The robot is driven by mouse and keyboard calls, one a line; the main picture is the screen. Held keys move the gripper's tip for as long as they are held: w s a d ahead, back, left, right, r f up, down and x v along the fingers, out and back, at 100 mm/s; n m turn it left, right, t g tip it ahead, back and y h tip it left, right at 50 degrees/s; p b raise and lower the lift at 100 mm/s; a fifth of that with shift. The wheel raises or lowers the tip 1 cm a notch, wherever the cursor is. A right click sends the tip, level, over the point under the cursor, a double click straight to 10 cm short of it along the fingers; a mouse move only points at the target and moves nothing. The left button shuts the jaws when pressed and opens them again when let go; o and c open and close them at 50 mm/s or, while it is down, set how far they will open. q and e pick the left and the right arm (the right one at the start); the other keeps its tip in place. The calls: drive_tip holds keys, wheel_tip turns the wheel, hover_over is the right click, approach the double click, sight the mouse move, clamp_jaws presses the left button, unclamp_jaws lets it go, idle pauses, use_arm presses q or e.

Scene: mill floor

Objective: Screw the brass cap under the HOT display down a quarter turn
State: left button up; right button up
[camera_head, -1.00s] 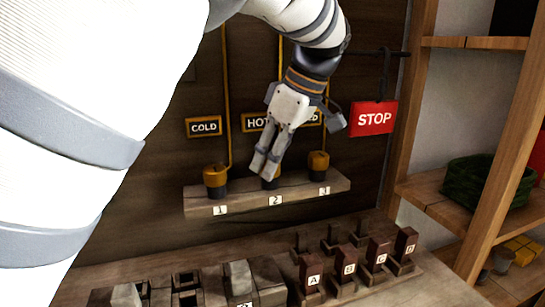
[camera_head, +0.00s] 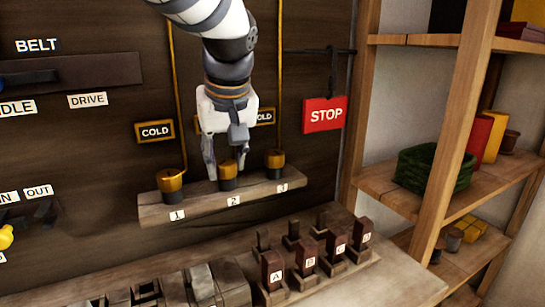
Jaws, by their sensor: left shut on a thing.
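Three brass caps on dark bases stand on a wooden ledge (camera_head: 155,212) with labels 1, 2 and 3. The middle brass cap (camera_head: 228,167) is above label 2. My left gripper (camera_head: 226,163) comes down from above with its fingers around this cap, shut on it. The HOT display is hidden behind the gripper; only a sliver of its frame shows. The left brass cap (camera_head: 171,180) stands under a COLD display (camera_head: 155,132). The right brass cap (camera_head: 275,159) stands under another, partly covered COLD display (camera_head: 266,117). My right gripper is out of view.
A red STOP sign (camera_head: 324,114) hangs right of the gripper. Blocks marked A to D (camera_head: 272,270) stand on the bench below the ledge. Wooden shelves (camera_head: 385,185) with a green basket (camera_head: 432,169) are at the right. A BELT panel (camera_head: 110,72) is at the left.

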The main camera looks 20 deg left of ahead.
use_arm(q)
drive_tip(key=m+h, duration=0.1)
drive_tip(key=m, duration=0.3)
drive_tip(key=shift+s+a+t, duration=0.1)
drive_tip(key=shift+t, duration=0.3)
drive_tip(key=shift+m+h, duration=0.8)
drive_tip(key=shift+m, duration=1.1)
drive_tip(key=o, duration=1.1)
